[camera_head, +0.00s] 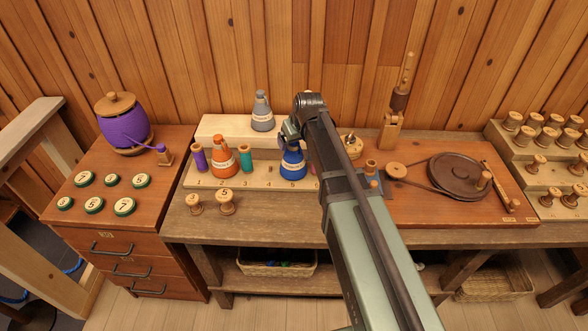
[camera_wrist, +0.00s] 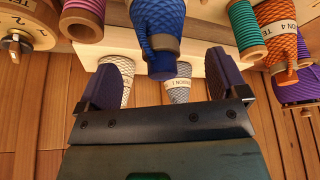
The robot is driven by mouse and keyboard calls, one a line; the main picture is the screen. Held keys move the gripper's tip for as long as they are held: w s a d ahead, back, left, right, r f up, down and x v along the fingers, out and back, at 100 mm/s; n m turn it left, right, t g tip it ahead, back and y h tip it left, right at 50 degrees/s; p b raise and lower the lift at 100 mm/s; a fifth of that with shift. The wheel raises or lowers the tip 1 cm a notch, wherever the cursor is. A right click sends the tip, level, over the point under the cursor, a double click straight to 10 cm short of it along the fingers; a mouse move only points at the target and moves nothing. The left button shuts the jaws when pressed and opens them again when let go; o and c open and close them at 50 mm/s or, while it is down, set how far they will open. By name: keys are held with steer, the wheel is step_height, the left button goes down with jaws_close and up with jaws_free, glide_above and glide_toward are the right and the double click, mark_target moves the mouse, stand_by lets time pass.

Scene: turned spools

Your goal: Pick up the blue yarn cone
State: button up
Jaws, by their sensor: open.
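The blue yarn cone (camera_head: 293,163) stands upright in the front row of the wooden rack, between the teal spool (camera_head: 246,158) and my arm. It also shows in the wrist view (camera_wrist: 158,25), its narrow tip pointing toward my gripper. My gripper (camera_head: 291,132) is just above the cone's tip in the head view. In the wrist view my gripper (camera_wrist: 166,66) is open, with one dark finger to each side of the line of the tip. Nothing is held. Whether the tip is between the fingers or short of them is unclear.
An orange cone (camera_head: 224,160) and a purple spool (camera_head: 199,157) share the front row. A grey cone (camera_head: 262,112) stands on the raised step behind. A magenta spool (camera_wrist: 84,17) is close to the blue cone. Two wooden spools (camera_head: 225,202) stand in front.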

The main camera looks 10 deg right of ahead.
mark_target(293, 145)
steer(key=b+x, duration=0.5)
steer(key=shift+a+f, duration=0.1)
steer(key=shift+r, duration=0.2)
steer(key=c, duration=1.6)
steer(key=shift+r+p, duration=0.1)
steer(key=shift+p, duration=0.25)
